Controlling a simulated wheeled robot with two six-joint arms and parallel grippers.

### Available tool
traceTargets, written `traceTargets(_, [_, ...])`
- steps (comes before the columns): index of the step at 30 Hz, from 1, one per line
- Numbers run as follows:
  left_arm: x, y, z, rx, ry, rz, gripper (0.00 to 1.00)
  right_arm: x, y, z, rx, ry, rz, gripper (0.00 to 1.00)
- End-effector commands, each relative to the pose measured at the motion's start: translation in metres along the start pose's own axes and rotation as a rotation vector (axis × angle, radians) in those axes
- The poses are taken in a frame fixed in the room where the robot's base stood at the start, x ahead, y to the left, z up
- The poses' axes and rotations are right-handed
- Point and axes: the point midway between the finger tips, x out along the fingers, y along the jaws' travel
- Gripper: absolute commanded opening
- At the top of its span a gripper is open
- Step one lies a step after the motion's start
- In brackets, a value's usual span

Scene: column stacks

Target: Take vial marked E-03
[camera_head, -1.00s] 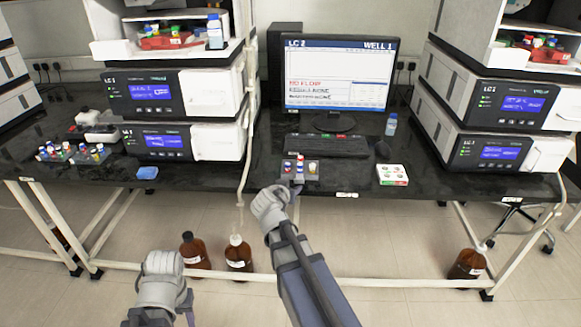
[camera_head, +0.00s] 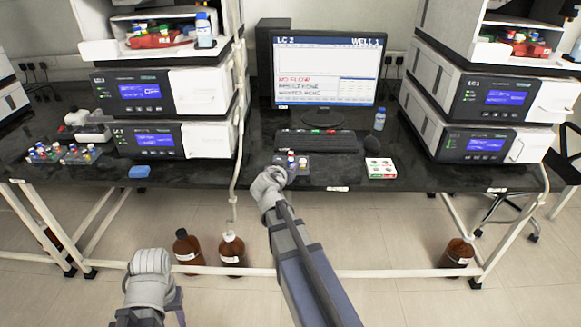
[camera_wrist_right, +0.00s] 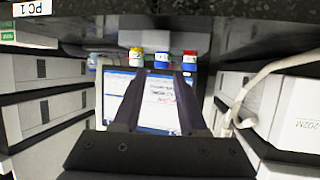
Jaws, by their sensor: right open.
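A small grey rack (camera_head: 303,171) with a few capped vials (camera_head: 291,159) stands at the bench's front edge, below the keyboard. In the right wrist view, which looks upside down, there are a yellow-capped vial (camera_wrist_right: 135,59), a blue-and-white one (camera_wrist_right: 162,60), a red-capped one (camera_wrist_right: 189,58) and a blue cap (camera_wrist_right: 92,61). No E-03 marking is legible. My right gripper (camera_head: 279,176) is open, just in front of the rack; its fingers (camera_wrist_right: 158,85) point toward the vials with nothing held. My left gripper (camera_head: 150,262) hangs low at lower left; its fingers are not clear.
A white box (camera_head: 380,168) lies right of the rack, and the keyboard (camera_head: 316,141) and monitor (camera_head: 327,70) stand behind. A larger group of vials (camera_head: 60,154) and a blue block (camera_head: 139,172) are at left. Brown bottles (camera_head: 231,254) stand on the floor.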

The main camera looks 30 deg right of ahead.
Motion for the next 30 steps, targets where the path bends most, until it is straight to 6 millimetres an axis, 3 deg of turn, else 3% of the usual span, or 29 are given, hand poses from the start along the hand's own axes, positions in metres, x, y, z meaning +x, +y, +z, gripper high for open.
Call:
traceTargets(10, [0.021,0.002,-0.001,0.000,0.000,0.000,0.50,0.047,-0.004,0.003,0.000,0.000,0.002,0.41])
traceTargets(18, [0.020,0.002,-0.001,0.000,0.000,0.000,0.50,0.049,-0.003,0.002,0.001,0.000,0.000,0.40])
traceTargets(27, [0.020,0.002,-0.001,0.000,0.000,0.000,0.50,0.049,-0.003,0.002,0.000,0.000,0.000,0.07])
traceTargets(30, [0.020,0.002,-0.001,0.000,0.000,0.000,0.50,0.049,-0.003,0.002,0.000,0.000,0.000,0.00])
